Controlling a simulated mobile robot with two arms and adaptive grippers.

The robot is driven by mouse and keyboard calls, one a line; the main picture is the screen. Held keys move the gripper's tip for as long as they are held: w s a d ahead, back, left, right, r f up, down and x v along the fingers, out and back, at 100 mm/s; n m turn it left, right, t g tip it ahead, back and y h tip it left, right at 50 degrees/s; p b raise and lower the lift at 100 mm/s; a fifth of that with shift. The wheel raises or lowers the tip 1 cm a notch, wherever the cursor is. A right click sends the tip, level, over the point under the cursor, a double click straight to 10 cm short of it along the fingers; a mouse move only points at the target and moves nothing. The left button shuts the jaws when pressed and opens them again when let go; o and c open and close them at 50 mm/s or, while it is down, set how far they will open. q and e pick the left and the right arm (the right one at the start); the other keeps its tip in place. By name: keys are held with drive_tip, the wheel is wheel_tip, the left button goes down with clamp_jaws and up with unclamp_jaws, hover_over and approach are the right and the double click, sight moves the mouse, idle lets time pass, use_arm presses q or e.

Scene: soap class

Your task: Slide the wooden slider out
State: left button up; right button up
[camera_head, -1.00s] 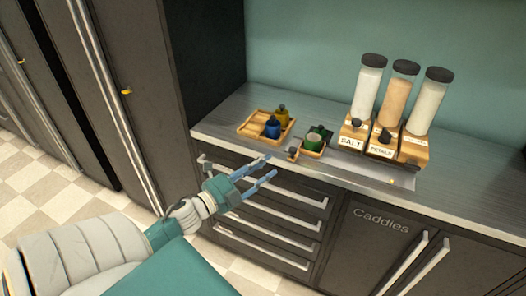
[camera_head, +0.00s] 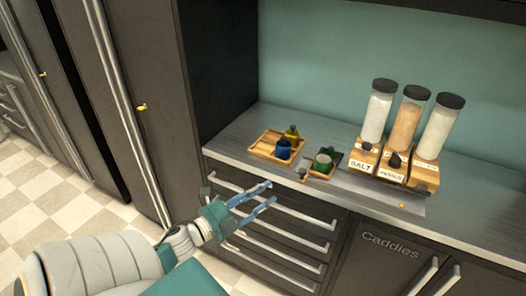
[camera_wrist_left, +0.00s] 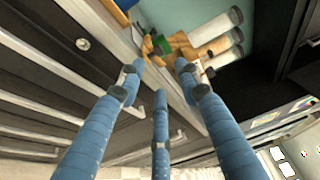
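The small wooden slider piece (camera_head: 318,176) lies near the counter's front edge, with a dark knob (camera_head: 303,174) at its left front and a green cup (camera_head: 323,163) on it. Whether it sits in a guide is too small to tell. My left gripper (camera_head: 269,193) is in front of the drawers, left of and below the slider, apart from it. Its blue fingers are spread and empty; they also show spread in the left wrist view (camera_wrist_left: 160,82). My right gripper is in neither view.
A wooden tray (camera_head: 258,150) with a blue and a yellow bottle stands left of the slider. Three dispensers (camera_head: 408,125) on wooden stands are at the right. Drawer handles (camera_head: 300,238) stick out under the counter edge. The rear counter is clear.

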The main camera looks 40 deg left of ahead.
use_arm(q)
drive_tip(key=r+p, duration=0.1)
drive_tip(key=s+d+r+p, duration=0.1)
drive_tip(key=r, duration=0.1)
drive_tip(key=s+r+p, duration=0.1)
drive_tip(key=p, duration=0.1)
drive_tip(key=shift+s+d+r, duration=0.15)
drive_tip(key=shift+r, duration=0.1)
drive_tip(key=shift+f, duration=0.1)
idle(0.3)
